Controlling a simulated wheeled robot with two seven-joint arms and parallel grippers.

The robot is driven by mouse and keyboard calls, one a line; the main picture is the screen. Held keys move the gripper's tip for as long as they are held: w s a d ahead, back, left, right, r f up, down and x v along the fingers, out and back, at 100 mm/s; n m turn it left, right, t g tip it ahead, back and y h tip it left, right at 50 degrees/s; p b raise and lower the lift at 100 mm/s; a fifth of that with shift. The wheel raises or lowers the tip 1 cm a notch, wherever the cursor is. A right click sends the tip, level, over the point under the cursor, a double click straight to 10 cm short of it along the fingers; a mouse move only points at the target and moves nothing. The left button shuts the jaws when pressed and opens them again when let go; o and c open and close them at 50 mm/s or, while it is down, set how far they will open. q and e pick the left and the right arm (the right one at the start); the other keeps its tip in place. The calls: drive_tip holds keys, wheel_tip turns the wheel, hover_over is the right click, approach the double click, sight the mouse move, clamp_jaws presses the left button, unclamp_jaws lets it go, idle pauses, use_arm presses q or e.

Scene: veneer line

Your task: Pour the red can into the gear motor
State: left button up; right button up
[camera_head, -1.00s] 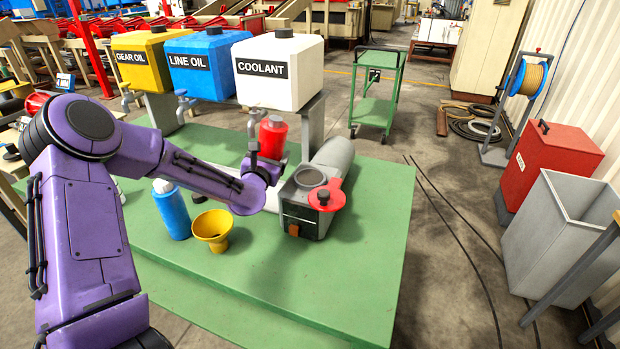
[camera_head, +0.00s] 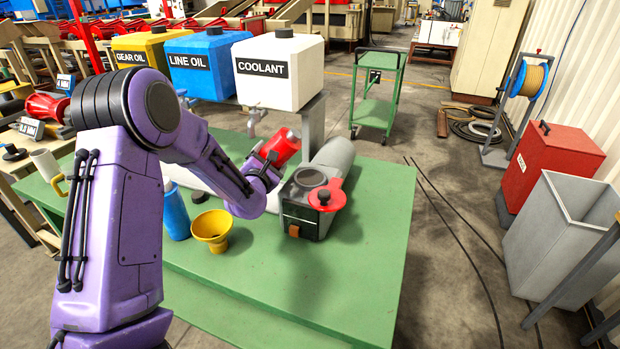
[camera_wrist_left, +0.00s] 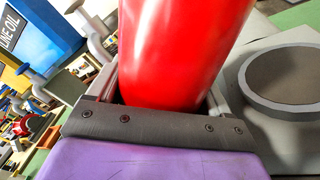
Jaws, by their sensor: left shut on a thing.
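The red can (camera_head: 283,146) is tilted, its top leaning right toward the gear motor; it fills the middle of the left wrist view (camera_wrist_left: 180,45). My left gripper (camera_head: 268,158) is shut on it and holds it just left of the motor. The gear motor (camera_head: 310,205) lies on the green table, a grey housing with a round filler neck (camera_head: 311,178) on top; the neck is at the right in the left wrist view (camera_wrist_left: 290,75). The can's mouth is not clearly visible. My right gripper is not seen.
A yellow funnel (camera_head: 211,227) and a blue bottle (camera_head: 176,212) stand on the green table (camera_head: 330,295) left of the motor. Coolant (camera_head: 278,72), line oil (camera_head: 203,66) and gear oil (camera_head: 141,50) tanks stand behind. The table's front right is clear.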

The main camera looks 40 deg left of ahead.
use_arm(q)
drive_tip(key=shift+a+f+m, duration=0.1)
drive_tip(key=shift+a+m, duration=0.15)
drive_tip(key=shift+m, duration=0.25)
drive_tip(key=shift+a, duration=0.2)
drive_tip(key=shift+s, duration=0.2)
drive_tip(key=shift+m, duration=0.3)
drive_tip(key=shift+w, duration=0.1)
drive_tip(key=shift+a, duration=0.1)
drive_tip(key=shift+m, duration=0.3)
drive_tip(key=shift+a+b, duration=0.1)
drive_tip(key=shift+b, duration=0.2)
drive_tip(key=shift+f, duration=0.1)
